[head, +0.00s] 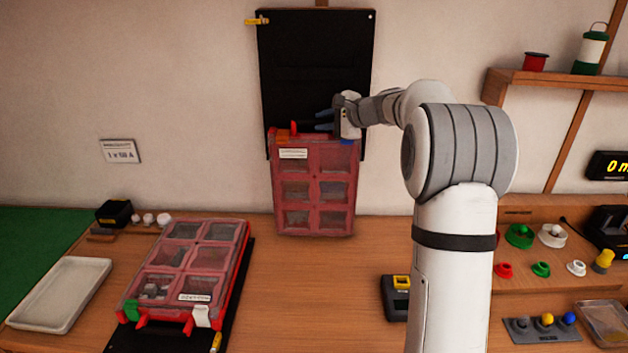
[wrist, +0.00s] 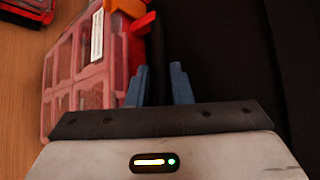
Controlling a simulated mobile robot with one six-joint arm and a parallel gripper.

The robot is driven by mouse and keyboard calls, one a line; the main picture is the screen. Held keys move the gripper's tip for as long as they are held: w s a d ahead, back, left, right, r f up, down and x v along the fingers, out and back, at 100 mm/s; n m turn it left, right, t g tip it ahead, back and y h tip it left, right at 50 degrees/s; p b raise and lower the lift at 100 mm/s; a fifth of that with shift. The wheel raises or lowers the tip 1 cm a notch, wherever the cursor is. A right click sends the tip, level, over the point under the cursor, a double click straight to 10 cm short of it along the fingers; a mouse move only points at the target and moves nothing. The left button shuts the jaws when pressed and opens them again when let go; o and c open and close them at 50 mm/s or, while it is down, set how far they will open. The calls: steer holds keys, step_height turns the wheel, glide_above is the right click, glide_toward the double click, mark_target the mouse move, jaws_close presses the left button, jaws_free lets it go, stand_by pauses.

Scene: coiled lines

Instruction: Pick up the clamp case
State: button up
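A red case (head: 313,187) with six clear windows stands upright in front of a black wall panel; its label is too small to read. It has an orange latch and a black handle with a red end along its top. My gripper (head: 324,121) is at this handle from the right. In the wrist view, the blue fingers (wrist: 160,84) lie on either side of the dark handle, with the case (wrist: 75,100) to their left. Whether they press on it is unclear. A second red case (head: 187,262) lies flat at the left, with green and white latches. I cannot tell which is the clamp case.
The black panel (head: 316,50) hangs close behind my gripper. A pale tray (head: 60,292) and a small black box (head: 114,212) are on the left. Knobs, a grey strip (head: 540,329) and a clear dish (head: 605,322) crowd the right. The middle of the table is clear.

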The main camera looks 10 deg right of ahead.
steer(key=shift+x, duration=1.25)
steer(key=shift+s, duration=0.1)
steer(key=shift+c, duration=0.4)
jaws_close()
steer(key=shift+r, duration=0.25)
